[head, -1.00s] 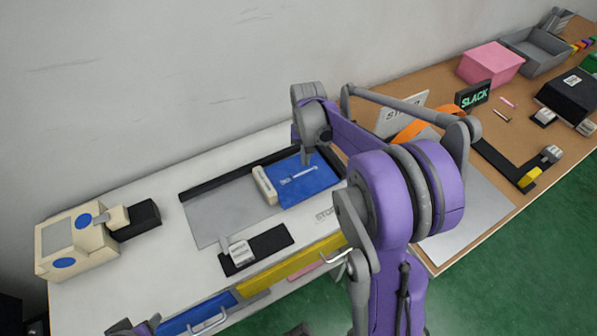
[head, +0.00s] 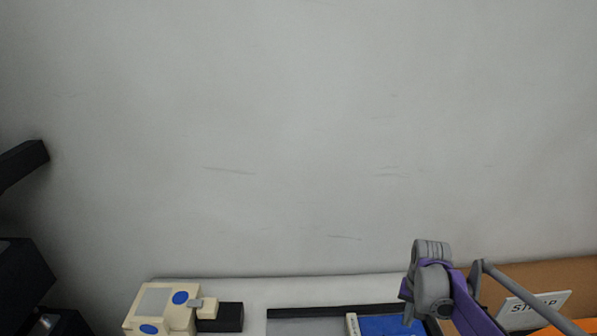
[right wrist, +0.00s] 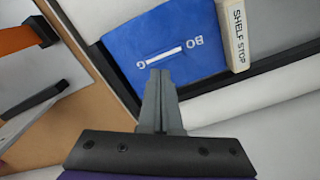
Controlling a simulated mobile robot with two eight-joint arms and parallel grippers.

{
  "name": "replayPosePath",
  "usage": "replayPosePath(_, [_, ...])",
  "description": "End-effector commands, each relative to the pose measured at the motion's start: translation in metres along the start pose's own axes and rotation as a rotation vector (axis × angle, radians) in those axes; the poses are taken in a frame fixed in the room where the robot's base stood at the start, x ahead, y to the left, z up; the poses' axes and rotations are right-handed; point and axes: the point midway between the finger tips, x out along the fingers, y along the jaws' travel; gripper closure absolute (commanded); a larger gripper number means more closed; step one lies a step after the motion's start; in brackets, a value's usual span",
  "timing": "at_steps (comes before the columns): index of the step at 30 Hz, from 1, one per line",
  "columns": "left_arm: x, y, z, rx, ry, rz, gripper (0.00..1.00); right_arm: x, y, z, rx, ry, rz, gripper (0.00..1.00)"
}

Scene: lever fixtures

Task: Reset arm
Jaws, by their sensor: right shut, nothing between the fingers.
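My right arm comes in from the lower right of the head view. Its wrist and gripper (head: 408,316) are over the bench at the bottom edge, beside a blue panel (head: 385,326). In the right wrist view my right gripper (right wrist: 160,78) is shut with nothing between its fingers. Its tips point toward the blue panel (right wrist: 170,50), which bears a white line and letters. I cannot tell how far above the panel they are. My left gripper is not in view.
A cream block (right wrist: 234,35) marked SHELF STOP lies along the panel's edge. A cream box (head: 160,300) with blue discs and a black block (head: 228,318) stand on the bench at left. A STRAP sign (head: 535,308) is at right. Dark objects (head: 20,275) are at far left.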

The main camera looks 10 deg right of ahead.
Motion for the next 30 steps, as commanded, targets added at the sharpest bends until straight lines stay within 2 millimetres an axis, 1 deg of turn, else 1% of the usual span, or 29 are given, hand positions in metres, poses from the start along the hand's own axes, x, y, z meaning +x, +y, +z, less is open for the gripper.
replayPosePath(2, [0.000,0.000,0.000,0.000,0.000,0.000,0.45,-0.007,-0.007,0.014,-0.032,0.019,-0.006,1.00])
replayPosePath(5, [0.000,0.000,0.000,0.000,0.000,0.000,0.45,-0.020,-0.018,0.041,-0.099,0.068,-0.019,1.00])
replayPosePath(10, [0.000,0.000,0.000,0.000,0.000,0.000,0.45,-0.038,-0.036,0.103,-0.251,0.179,-0.052,1.00])
replayPosePath(12, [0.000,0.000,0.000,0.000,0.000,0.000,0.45,-0.041,-0.040,0.128,-0.313,0.224,-0.067,1.00])
replayPosePath(14, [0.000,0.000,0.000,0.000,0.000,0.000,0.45,-0.041,-0.043,0.149,-0.367,0.265,-0.081,1.00])
replayPosePath(15, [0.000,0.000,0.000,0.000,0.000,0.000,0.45,-0.040,-0.044,0.163,-0.402,0.291,-0.091,1.00])
replayPosePath(18, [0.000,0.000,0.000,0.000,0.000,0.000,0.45,-0.036,-0.044,0.193,-0.481,0.352,-0.112,1.00])
replayPosePath(21, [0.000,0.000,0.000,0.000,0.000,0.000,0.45,-0.029,-0.044,0.216,-0.544,0.402,-0.130,1.00])
replayPosePath(24, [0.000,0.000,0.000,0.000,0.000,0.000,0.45,-0.024,-0.043,0.230,-0.586,0.437,-0.143,1.00])
replayPosePath(27, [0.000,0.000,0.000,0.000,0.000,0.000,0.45,-0.021,-0.043,0.237,-0.606,0.455,-0.150,1.00])
replayPosePath(30, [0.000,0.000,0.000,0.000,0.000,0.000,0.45,-0.020,-0.043,0.238,-0.613,0.461,-0.152,1.00])
